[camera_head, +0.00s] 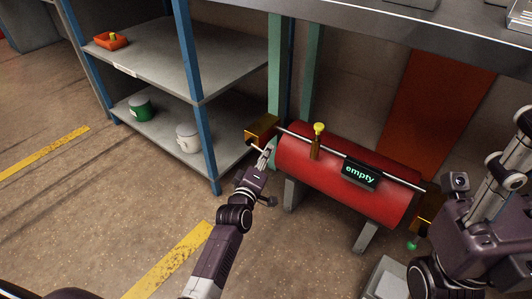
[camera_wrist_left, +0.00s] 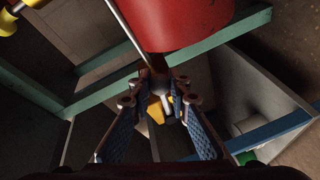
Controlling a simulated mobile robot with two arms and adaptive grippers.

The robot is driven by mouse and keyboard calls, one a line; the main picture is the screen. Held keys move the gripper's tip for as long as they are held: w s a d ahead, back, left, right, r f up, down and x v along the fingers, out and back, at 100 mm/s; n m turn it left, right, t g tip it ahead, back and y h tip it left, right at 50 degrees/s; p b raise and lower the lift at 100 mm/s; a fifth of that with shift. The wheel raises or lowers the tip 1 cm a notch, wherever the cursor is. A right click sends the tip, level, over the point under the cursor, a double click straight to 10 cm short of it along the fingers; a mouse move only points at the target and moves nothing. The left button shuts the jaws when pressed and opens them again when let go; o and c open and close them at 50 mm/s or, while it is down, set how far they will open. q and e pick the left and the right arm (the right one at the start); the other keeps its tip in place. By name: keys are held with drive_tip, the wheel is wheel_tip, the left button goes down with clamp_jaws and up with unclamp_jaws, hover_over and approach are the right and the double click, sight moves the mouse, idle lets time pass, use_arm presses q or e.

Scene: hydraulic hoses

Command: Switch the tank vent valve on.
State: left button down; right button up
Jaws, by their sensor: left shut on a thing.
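The red tank (camera_head: 350,175) lies on its side at the centre right of the head view, with a lit "empty" sign (camera_head: 360,173). It also fills the top of the left wrist view (camera_wrist_left: 185,22). A brass block (camera_head: 262,129) sits by the tank's left end, with a thin rod by it. My left gripper (camera_head: 266,158) is at this end, just below the block. In the left wrist view its fingers are closed around a small pale knob-like piece (camera_wrist_left: 161,84), partly hidden by the fingertips. I cannot tell whether this piece is the vent valve's handle.
A yellow-topped brass fitting (camera_head: 317,140) stands on the tank. A green knob (camera_head: 413,244) hangs at its right end. A shelf unit (camera_head: 165,50) with a green pot (camera_head: 141,107) and white pot (camera_head: 188,138) stands left. Worktop (camera_head: 400,32) overhangs behind. My right arm is at the right edge.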

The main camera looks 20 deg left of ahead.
use_arm(q)
drive_tip(key=c, duration=1.8)
unclamp_jaws()
drive_tip(key=shift+s, duration=0.1)
drive_tip(key=s+r, duration=0.1)
drive_tip(key=s, duration=1)
drive_tip(key=shift+s, duration=0.4)
drive_tip(key=shift+a, duration=0.1)
